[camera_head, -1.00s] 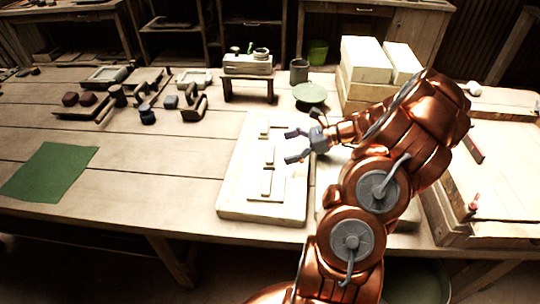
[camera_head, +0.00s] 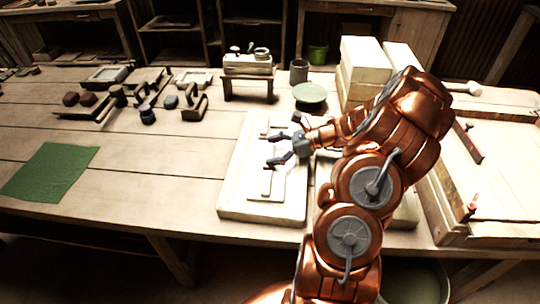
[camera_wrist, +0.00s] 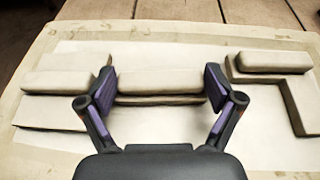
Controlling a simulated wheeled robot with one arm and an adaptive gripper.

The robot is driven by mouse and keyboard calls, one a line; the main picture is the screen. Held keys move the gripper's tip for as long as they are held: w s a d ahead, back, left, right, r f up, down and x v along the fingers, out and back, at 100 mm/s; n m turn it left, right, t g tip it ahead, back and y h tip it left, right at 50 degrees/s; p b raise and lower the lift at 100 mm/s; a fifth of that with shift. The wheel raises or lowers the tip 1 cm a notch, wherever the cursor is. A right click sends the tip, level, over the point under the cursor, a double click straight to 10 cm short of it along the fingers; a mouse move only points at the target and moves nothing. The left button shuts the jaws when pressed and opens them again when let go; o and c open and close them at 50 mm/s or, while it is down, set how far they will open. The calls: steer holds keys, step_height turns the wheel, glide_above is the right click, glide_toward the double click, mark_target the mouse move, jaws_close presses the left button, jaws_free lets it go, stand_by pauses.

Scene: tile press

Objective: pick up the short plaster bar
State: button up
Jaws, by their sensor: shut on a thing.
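The short plaster bar (camera_wrist: 160,80) is a pale block in the middle of the wrist view, lying crosswise between my two fingers. My gripper (camera_head: 273,150) is low over the white board (camera_head: 232,205). In the wrist view, my gripper (camera_wrist: 158,88) is shut on the bar, with a dark pad at each end of it. A second pale strip shows just under the bar's near edge. I cannot tell whether the bar touches it. In the head view my fingers partly cover the bar.
Another pale bar (camera_wrist: 58,82) lies on a flat piece to the left. A bar (camera_wrist: 274,61) lies on an L-shaped piece (camera_wrist: 302,100) to the right. A green cloth (camera_head: 48,172) lies at the table's left. A wooden stand (camera_head: 248,84) and stacked pale blocks (camera_head: 362,60) are behind.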

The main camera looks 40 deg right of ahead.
steer(key=shift+c, duration=0.9)
steer(key=shift+r, duration=0.15)
